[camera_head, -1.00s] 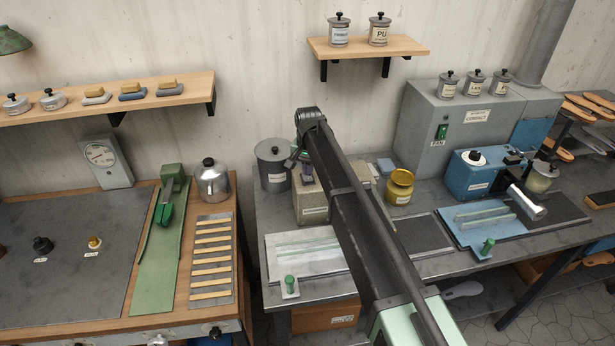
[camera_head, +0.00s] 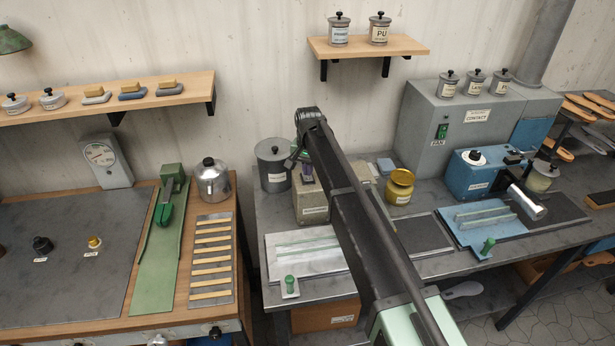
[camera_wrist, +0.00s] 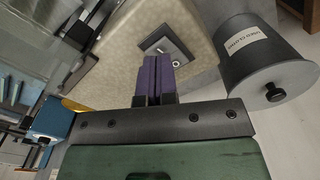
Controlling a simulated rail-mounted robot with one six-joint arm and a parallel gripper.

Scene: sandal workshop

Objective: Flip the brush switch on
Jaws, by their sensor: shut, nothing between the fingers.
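The brush switch (camera_wrist: 177,62) shows in the wrist view as a dark square plate with small light round parts, on top of a beige box. The same beige box (camera_head: 311,206) stands on the grey bench in the head view, with a white label on its front. My gripper (camera_wrist: 157,60) is shut and empty, its purple fingers together. The fingertips are right by the switch plate and cover part of it. I cannot tell whether they touch it, nor the switch's position. In the head view my gripper (camera_head: 308,172) is just above the box, partly behind my arm.
A grey lidded bin (camera_head: 272,172) stands left of the box; it also shows in the wrist view (camera_wrist: 262,60). A yellow jar (camera_head: 399,187) stands to the right. A plate with a green knob (camera_head: 289,282) lies in front. A wall shelf (camera_head: 365,48) hangs above.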

